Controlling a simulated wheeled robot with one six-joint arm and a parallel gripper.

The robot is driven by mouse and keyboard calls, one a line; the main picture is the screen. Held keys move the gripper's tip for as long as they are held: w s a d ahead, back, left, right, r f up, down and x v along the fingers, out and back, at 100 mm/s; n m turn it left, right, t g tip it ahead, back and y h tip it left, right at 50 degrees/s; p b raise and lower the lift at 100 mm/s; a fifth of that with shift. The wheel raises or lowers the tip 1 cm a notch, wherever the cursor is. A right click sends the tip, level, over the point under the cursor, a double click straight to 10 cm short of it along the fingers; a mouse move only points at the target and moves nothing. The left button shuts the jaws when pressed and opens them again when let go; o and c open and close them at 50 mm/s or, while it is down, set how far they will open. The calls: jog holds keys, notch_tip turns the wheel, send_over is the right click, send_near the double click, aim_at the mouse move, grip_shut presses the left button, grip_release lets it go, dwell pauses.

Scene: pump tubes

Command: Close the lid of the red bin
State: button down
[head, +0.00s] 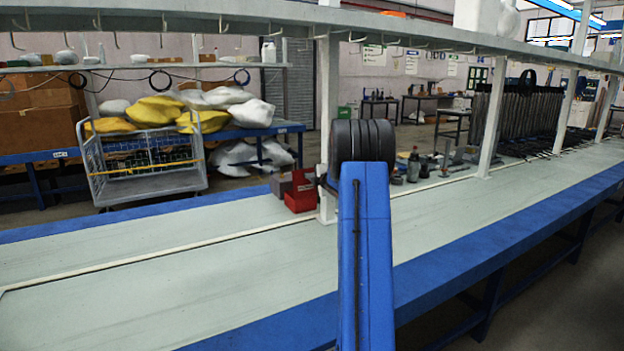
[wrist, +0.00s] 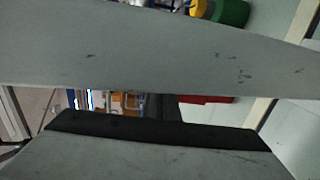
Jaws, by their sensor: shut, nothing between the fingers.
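The red bin (head: 299,196) stands on the bench in the head view, just left of a white post and left of my blue arm. A red part rises at its back, but it is too small to tell the lid's angle clearly. In the wrist view a strip of red (wrist: 205,99) shows in the gap between two grey plates; it may be the bin, mostly hidden. These scratched plates, one with a black edge, look like my gripper (wrist: 160,103), shut and empty. In the head view my gripper is hidden behind my arm.
A dark box (head: 280,185) stands left of the bin. The white post (head: 328,120) rises close on its right. Several bottles and small parts (head: 425,165) stand farther right. The overhead rail (head: 250,15) crosses above. The bench's left part (head: 150,275) is clear.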

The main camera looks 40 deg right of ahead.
aim_at(304, 171)
jog(key=w, duration=0.3)
jog(key=w+d+r, duration=0.1)
jog(key=shift+w+d, duration=0.1)
jog(key=shift+w, duration=0.25)
dwell(0.3)
